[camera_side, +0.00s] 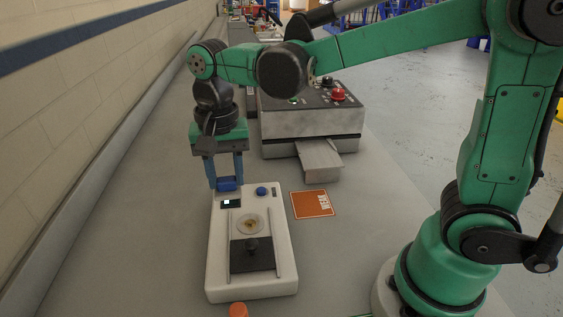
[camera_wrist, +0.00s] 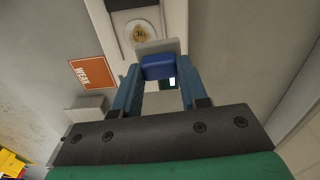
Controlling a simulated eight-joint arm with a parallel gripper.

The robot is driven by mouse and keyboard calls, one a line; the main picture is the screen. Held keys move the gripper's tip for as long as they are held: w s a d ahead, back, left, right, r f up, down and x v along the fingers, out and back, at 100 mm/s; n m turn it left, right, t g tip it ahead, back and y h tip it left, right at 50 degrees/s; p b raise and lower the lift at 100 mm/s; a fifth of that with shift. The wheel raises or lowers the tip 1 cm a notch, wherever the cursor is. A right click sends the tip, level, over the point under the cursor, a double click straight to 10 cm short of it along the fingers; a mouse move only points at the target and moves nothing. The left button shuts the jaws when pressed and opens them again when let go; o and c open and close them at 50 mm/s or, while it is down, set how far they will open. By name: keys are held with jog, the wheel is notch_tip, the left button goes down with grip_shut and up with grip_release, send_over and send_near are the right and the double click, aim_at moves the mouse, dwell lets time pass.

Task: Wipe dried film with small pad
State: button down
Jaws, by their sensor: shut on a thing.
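My gripper (camera_side: 226,172) points down above the far left end of a white device (camera_side: 280,270). Its blue fingers are shut on a small blue pad (camera_side: 228,184), which has a pale grey face in the wrist view (camera_wrist: 157,47). The device has a round pale dish (camera_side: 242,219) with a yellow-brown film spot (camera_side: 250,225) in its middle; the spot also shows in the wrist view (camera_wrist: 139,34). The pad is apart from the spot, on its far left side. I cannot tell whether the pad touches the device.
A black plate with a knob (camera_side: 252,249) sits between two rails nearer than the dish. A small display (camera_side: 231,204) and blue button (camera_side: 262,191) are at the far end. An orange card (camera_side: 312,204) lies right; a grey machine with a red button (camera_side: 338,94) stands behind.

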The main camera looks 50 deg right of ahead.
send_over(234, 224)
jog(key=shift+f, duration=3)
jog(key=shift+s+d+f, duration=0.65)
jog(key=shift+s+d, duration=0.15)
jog(key=shift+s+d+f, duration=0.1)
jog(key=shift+s+d, duration=1.1)
jog(key=w+a, duration=0.4)
jog(key=shift+r, duration=4.1)
jog(key=shift+f, duration=0.1)
